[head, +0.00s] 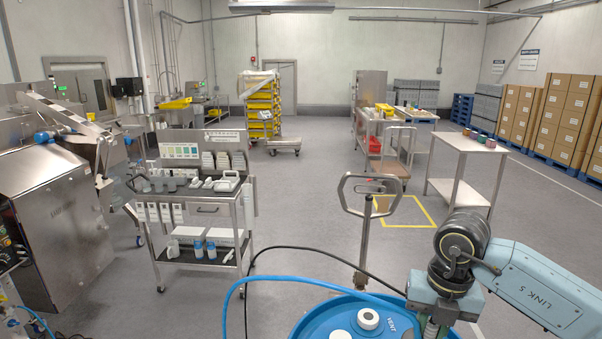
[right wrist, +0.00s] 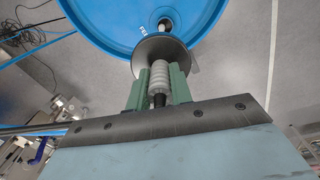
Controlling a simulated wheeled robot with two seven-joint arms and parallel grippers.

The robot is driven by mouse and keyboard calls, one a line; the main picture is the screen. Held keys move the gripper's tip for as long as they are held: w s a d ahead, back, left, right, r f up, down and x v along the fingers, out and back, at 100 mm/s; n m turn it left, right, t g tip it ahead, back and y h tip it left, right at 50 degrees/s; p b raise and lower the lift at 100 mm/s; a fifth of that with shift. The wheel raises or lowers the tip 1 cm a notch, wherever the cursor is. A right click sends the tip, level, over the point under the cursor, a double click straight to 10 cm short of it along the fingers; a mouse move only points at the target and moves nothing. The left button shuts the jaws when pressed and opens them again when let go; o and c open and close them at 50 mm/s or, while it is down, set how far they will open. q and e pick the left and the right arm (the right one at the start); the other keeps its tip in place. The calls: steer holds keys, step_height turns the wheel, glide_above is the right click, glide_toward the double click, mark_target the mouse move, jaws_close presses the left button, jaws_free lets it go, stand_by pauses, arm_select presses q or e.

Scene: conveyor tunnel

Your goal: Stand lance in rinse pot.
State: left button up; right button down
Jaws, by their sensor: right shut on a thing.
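My right gripper (right wrist: 160,85) is shut on a pale ribbed grip, which I take to be the lance (right wrist: 160,78). A dark round disc (right wrist: 158,50) sits just beyond the green fingers and hides much of what lies past it. The ribbed grip shows only partly there, and I cannot tell where the lance's far end is. I cannot make out a rinse pot for certain. My left gripper is not in view.
A blue hose (head: 262,279) and a black cable (head: 318,249) arc near the drum. A pallet truck handle (head: 363,225) stands behind it. A steel cart (head: 203,220) with bottles is at left, a steel table (head: 468,150) at right.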

mark_target(429, 320)
steer(key=r, duration=0.1)
steer(key=r+p, duration=0.1)
steer(key=r, duration=0.1)
steer(key=shift+a+r+p, duration=0.1)
steer(key=shift+a+p, duration=0.15)
steer(key=shift+p, duration=0.05)
step_height(429, 320, up, 2)
steer(key=shift+r+p, duration=0.25)
steer(key=shift+p, duration=0.25)
steer(key=shift+r, duration=0.85)
steer(key=shift+d, duration=0.1)
